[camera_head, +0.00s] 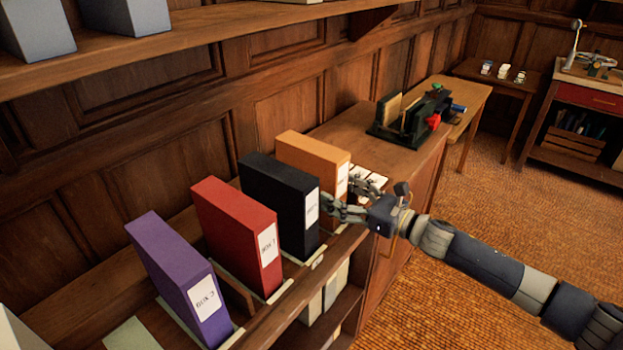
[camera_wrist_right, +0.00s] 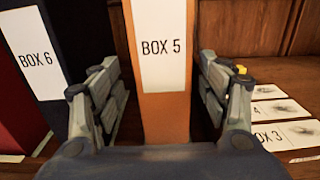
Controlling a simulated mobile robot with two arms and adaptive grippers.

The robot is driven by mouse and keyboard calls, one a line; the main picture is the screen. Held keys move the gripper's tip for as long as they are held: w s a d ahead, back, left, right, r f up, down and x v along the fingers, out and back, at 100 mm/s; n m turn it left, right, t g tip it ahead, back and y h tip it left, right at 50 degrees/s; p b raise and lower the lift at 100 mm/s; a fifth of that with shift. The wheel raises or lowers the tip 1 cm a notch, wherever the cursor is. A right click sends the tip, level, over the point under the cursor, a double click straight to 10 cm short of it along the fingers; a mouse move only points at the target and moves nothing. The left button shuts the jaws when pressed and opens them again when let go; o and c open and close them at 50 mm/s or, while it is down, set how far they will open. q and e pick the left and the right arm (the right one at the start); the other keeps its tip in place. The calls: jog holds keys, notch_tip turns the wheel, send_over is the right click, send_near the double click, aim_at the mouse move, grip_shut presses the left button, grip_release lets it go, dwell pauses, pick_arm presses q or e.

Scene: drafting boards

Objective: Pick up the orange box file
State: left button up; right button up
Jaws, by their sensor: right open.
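The orange box file (camera_head: 303,149) stands upright at the far end of a row of box files on the shelf. In the right wrist view the orange box file (camera_wrist_right: 163,108) carries a white label reading BOX 5. My right gripper (camera_head: 338,205) is at its front end. In the right wrist view the open fingers of my right gripper (camera_wrist_right: 165,105) stand on either side of the orange spine, with the box between them. I cannot tell whether either finger touches it. The lower front of the box is partly hidden by the gripper in the head view. My left gripper is not in view.
A black box file (camera_head: 270,190), labelled BOX 6 in the wrist view, stands close on the left. Red (camera_head: 230,225) and purple (camera_head: 170,265) box files follow. White labelled cards (camera_head: 368,183) lie right of the orange box. An upper shelf (camera_head: 180,45) overhangs behind.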

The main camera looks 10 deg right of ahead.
aim_at(327, 185)
jog(key=p+x, duration=0.1)
jog(key=x, duration=0.2)
jog(key=shift+w, duration=0.4)
jog(key=shift+w+a+f+p, duration=0.1)
jog(key=shift+w+a+p, duration=0.2)
jog(key=shift+a, duration=0.05)
jog(key=c, duration=1.6)
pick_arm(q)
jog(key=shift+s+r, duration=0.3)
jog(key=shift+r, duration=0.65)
pick_arm(e)
jog(key=shift+r, duration=0.2)
grip_shut()
